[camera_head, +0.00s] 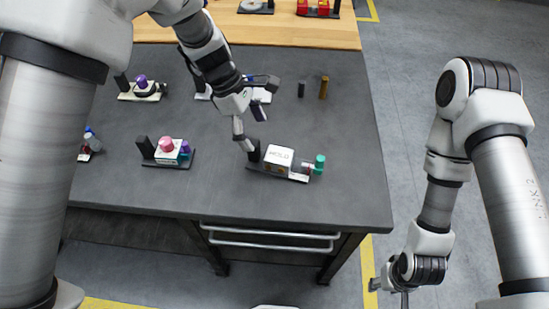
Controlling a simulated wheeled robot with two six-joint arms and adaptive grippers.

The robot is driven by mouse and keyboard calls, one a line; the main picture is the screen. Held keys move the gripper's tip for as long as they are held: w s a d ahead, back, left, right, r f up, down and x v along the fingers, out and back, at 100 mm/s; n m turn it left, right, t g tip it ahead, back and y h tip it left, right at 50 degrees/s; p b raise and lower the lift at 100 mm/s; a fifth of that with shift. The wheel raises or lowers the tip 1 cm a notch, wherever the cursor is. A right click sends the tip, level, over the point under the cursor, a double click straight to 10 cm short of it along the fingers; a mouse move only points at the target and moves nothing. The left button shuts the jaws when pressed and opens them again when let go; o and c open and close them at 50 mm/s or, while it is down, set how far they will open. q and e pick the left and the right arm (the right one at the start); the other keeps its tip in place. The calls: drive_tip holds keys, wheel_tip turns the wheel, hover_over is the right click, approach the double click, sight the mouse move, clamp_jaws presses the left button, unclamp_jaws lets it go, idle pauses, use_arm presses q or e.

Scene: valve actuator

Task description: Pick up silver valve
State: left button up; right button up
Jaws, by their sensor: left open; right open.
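I cannot clearly make out a silver valve on the grey table. A white box with dark lettering (279,157) sits on a black base, with a green knob (319,163) at its right end. My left gripper (254,130) is open and empty, just above and left of this box, one finger close to the base's black upright block. A small dark cylinder (301,89) and a brass-coloured cylinder (324,87) stand behind, to the right. My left gripper partly hides a white and blue device (262,95). My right gripper (388,292) is open and low, off the table's right side.
The grey table (340,195) is bare at its front and right. A device with a pink knob (166,145) and one with a purple knob (142,82) stand left. A wooden table (290,32) behind holds a grey disc (252,5) and red parts (318,8).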

sight(274, 154)
use_arm(q)
drive_tip(key=x, duration=0.3)
drive_tip(key=w+x, duration=0.1)
drive_tip(key=x, duration=0.3)
drive_tip(key=w+x, duration=0.1)
drive_tip(key=x, duration=0.2)
drive_tip(key=shift+s+d+f, duration=0.1)
drive_tip(key=shift+d+f, duration=0.15)
drive_tip(key=shift+d, duration=0.25)
drive_tip(key=shift+d+f, duration=0.15)
drive_tip(key=shift+f, duration=0.05)
clamp_jaws()
drive_tip(key=shift+r, duration=0.1)
